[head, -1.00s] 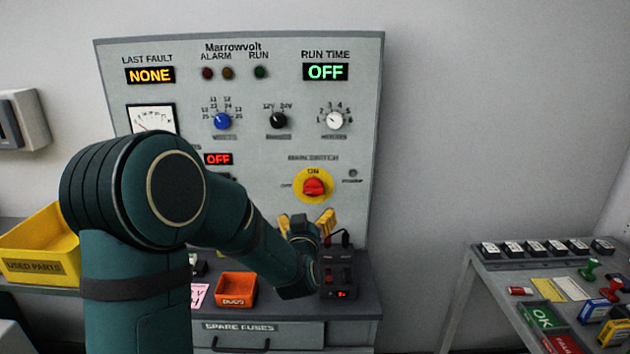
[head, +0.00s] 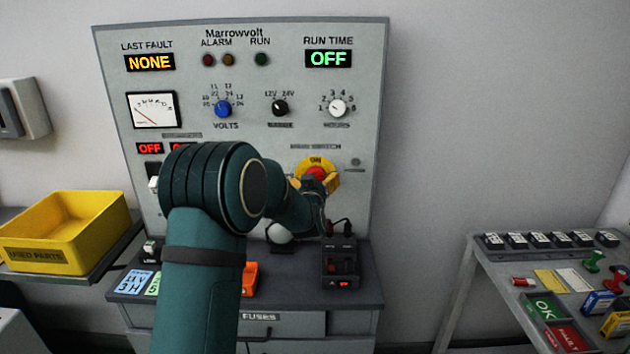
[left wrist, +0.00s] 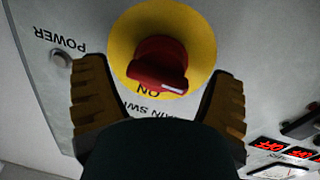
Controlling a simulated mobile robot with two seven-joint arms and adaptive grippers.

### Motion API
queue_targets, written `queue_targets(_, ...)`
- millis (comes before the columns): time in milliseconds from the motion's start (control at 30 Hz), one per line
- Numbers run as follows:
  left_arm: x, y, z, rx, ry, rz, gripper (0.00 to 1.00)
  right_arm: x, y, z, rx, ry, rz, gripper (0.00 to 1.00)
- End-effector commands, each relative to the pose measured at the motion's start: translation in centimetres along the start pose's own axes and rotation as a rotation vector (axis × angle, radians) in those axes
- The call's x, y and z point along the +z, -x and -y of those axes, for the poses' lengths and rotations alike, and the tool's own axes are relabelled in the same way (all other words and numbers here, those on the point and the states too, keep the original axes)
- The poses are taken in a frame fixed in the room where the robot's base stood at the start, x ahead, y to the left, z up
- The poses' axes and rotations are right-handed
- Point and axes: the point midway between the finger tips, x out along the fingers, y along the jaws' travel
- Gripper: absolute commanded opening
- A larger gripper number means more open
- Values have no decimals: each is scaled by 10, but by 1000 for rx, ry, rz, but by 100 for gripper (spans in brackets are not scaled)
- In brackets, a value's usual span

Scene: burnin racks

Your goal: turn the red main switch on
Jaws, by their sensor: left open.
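The red main switch knob (head: 315,174) sits on a yellow round plate on the grey panel, partly hidden by my gripper in the head view. In the left wrist view, which is upside down, the red knob (left wrist: 158,65) shows on the yellow plate (left wrist: 198,40). Its grip bar lies roughly crosswise, with a white mark at the lower right end, near the ON label. My left gripper (left wrist: 162,88) is open. Its yellowish fingers stand on either side of the knob, apart from it. My right gripper is not in view.
The grey POWER lamp (left wrist: 60,58) is beside the switch and looks unlit. The RUN TIME display (head: 328,59) reads OFF. A small dark device (head: 341,262) with leads stands on the ledge below. A yellow used parts bin (head: 68,225) is at left; a side table is at right.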

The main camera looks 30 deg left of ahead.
Motion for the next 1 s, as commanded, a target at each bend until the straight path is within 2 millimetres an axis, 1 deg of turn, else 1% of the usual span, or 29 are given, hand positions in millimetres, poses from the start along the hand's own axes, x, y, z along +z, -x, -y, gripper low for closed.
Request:
queue_targets(33, 0, -4, 0, 0, -1, 0, 85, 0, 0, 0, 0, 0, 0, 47)
queue_targets(167, 0, -10, 0, 0, -1, 1, 85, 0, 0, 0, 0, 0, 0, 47)
queue_targets(467, 0, -11, 0, 0, 0, 0, 84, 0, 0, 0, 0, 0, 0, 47)
queue_targets(500, 0, -11, 0, 0, 0, 0, 70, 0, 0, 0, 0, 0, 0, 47)
queue_targets(567, 0, -11, 0, 0, 0, 0, 49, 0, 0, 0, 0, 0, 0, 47)
queue_targets(600, 0, -11, 0, -1, 0, 0, 35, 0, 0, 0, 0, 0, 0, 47)
queue_targets(633, 0, -11, 1, -1, 0, 0, 24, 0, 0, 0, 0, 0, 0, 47)
queue_targets(667, 0, -11, 1, -1, 0, 0, 23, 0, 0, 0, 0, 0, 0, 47)
queue_targets(1000, 0, -11, 1, -2, -21, 2, 22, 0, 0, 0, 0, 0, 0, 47)
